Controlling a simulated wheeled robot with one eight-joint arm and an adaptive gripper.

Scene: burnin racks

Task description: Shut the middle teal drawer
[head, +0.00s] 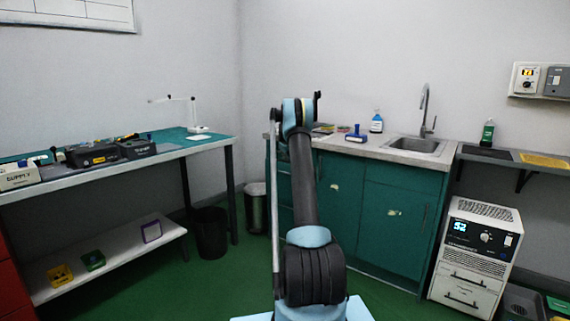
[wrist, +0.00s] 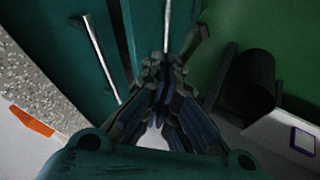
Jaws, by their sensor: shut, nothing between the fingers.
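The teal drawers (head: 284,188) are at the left end of the sink cabinet in the head view, partly hidden behind my arm. In the wrist view, a teal front with a bar handle (wrist: 98,58) lies nearest the speckled counter. Beyond a dark gap is another teal front, seemingly the middle drawer (wrist: 145,28), with its own bar handle (wrist: 167,22). How far it stands out is hard to tell. My gripper (wrist: 163,68) is shut and empty, its fingertips in front of that second handle. Contact cannot be told. The arm hides the fingers in the head view.
The counter (head: 376,151) with the sink is above the drawers. A metal bin (head: 255,210) and a dark basket (head: 210,235) stand on the floor to the left, near the workbench (head: 190,150). A white heater-like unit (head: 475,255) stands at right. Green floor is open at front left.

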